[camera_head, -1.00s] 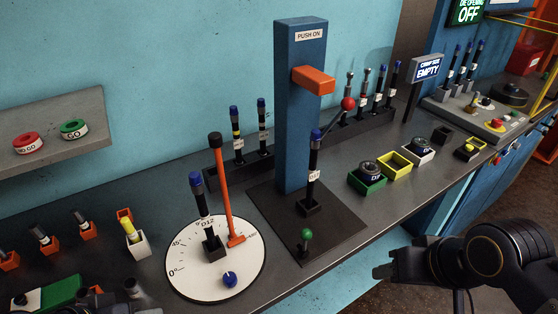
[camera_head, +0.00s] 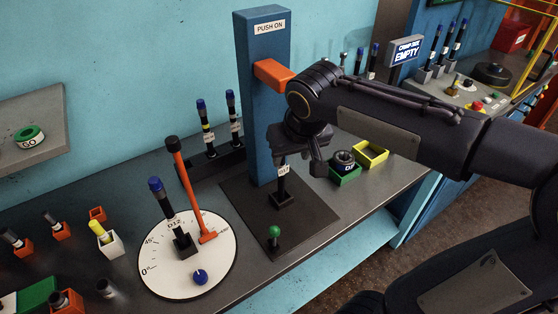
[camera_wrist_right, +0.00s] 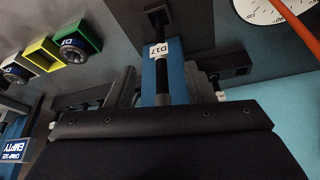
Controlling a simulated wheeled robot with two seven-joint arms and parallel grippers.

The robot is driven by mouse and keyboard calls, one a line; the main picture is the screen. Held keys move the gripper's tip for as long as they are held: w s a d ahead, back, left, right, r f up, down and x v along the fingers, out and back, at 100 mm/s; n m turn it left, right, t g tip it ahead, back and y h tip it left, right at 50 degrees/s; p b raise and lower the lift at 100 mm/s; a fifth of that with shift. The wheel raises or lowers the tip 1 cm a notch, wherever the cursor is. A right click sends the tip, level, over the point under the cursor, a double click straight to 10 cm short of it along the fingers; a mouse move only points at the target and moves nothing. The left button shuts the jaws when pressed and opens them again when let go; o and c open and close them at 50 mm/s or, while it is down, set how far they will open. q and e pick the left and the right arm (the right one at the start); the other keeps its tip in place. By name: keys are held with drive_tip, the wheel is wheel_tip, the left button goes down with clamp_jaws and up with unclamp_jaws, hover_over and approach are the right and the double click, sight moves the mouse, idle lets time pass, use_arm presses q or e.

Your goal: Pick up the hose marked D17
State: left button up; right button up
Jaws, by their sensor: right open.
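The hose marked D17 (camera_head: 282,184) stands upright in a small black holder on the dark base plate of the blue PUSH ON post. In the head view its upper part is hidden behind my right gripper (camera_head: 300,150). My left gripper is not in view.
The blue post (camera_head: 264,100) with its orange arm (camera_head: 273,74) stands close behind my right gripper. A white dial (camera_head: 185,262) holds hose D12 (camera_head: 165,200). A green-knobbed lever (camera_head: 274,232) is in front. Green (camera_head: 344,177) and yellow (camera_head: 384,154) trays lie to the right.

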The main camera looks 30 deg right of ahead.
drive_tip(key=w, duration=0.2)
drive_tip(key=p, duration=0.1)
hover_over(281, 169)
drive_tip(key=shift+w+d+f, duration=0.1)
drive_tip(key=shift+d+f, duration=0.05)
drive_tip(key=shift+f, duration=0.35)
drive_tip(key=shift+w+d+f, duration=0.1)
drive_tip(key=shift+f, duration=0.4)
drive_tip(key=shift+w+f, duration=0.1)
drive_tip(key=shift+f, duration=0.3)
clamp_jaws()
